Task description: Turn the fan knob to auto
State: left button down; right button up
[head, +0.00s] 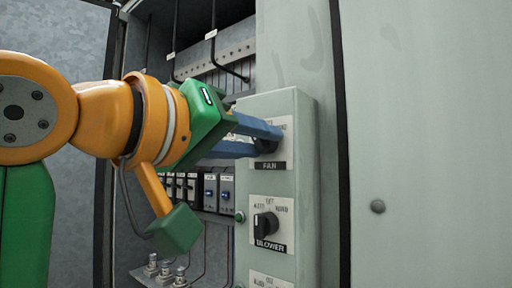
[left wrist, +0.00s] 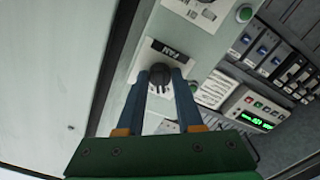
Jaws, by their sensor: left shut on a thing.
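The fan knob (head: 268,146) is a dark knob on the white plate marked FAN (head: 273,165), high on the pale grey-green panel box. My left gripper (head: 264,140) has its two blue fingers on either side of this knob and is shut on it. In the left wrist view the dark fan knob (left wrist: 160,74) sits between the tips of the left gripper (left wrist: 162,80). The fingers hide most of the plate's position marks, and I cannot tell which one the knob points to. My right gripper is not in view.
The blower knob (head: 265,225), marked AUTO, OFF and HAND, sits below on the same box (head: 307,200). A green button (head: 240,216) is at the box's left side. Breakers (head: 210,190) and cables fill the cabinet to the left. A plain grey panel (head: 430,150) stands right.

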pick_arm(q)
jog(key=shift+r+n+b, duration=0.1)
jog(key=shift+n+b, duration=0.2)
jog(key=shift+n, duration=0.8)
jog(key=c, duration=0.6)
grip_release()
jog(key=shift+a, duration=0.1)
jog(key=shift+o, duration=0.2)
jog(key=shift+s+a, duration=0.1)
jog(key=b+v, duration=0.3)
jog(key=v, duration=0.4)
